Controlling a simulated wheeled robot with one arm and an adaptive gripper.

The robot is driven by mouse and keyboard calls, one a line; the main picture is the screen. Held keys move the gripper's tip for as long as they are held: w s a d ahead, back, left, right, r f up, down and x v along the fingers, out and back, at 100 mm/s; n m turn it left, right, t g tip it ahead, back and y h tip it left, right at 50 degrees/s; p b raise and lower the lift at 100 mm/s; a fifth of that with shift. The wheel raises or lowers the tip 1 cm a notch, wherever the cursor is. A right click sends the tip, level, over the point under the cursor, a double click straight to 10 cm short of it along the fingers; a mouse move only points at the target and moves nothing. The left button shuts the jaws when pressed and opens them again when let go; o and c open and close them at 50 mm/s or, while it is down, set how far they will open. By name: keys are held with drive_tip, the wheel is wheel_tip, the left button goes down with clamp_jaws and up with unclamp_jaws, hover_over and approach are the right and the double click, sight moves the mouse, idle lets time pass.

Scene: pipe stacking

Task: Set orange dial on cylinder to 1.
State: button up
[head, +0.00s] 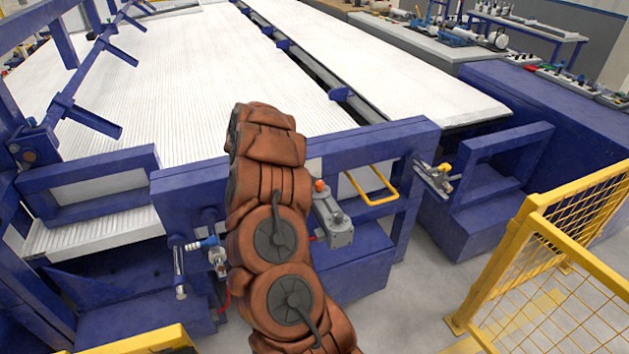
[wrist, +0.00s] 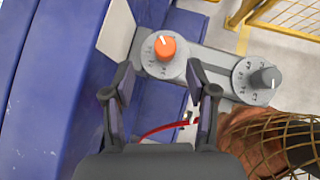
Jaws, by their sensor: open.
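The orange dial (wrist: 165,49) sits on a pale round scale plate at one end of the grey cylinder (wrist: 212,68) in the wrist view. Its white mark points up and slightly left; the scale numbers are too small to read surely. My gripper (wrist: 160,78) is open and empty, its two fingers to either side just below the dial, apart from it as far as I can tell. In the head view the orange dial (head: 319,186) shows on top of the grey cylinder (head: 338,228), right of my arm. My gripper is hidden there behind my arm.
A grey dial (wrist: 265,78) sits at the cylinder's other end, near my brown-covered arm. A red hose (wrist: 160,129) runs below my fingers. Blue machine frame (head: 410,165) surrounds the cylinder, with a yellow handle (head: 378,190) beside it. A yellow fence (head: 540,255) stands right.

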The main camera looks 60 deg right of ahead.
sight(319, 182)
drive_tip(key=shift+m+g, duration=0.3)
drive_tip(key=shift+s+p+x, duration=0.1)
drive_tip(key=shift+p+x, duration=0.75)
drive_tip(key=shift+x, duration=1.2)
drive_tip(key=shift+s+p+x, duration=0.15)
drive_tip(key=shift+p+x, duration=0.7)
drive_tip(key=shift+x, duration=1.25)
drive_tip(key=shift+a+f, duration=0.1)
drive_tip(key=shift+a, duration=0.05)
drive_tip(key=shift+w, duration=0.1)
drive_tip(key=shift+c, duration=0.2)
clamp_jaws()
drive_tip(key=b, duration=0.3)
drive_tip(key=shift+f+b, duration=0.25)
drive_tip(key=shift+b, duration=0.15)
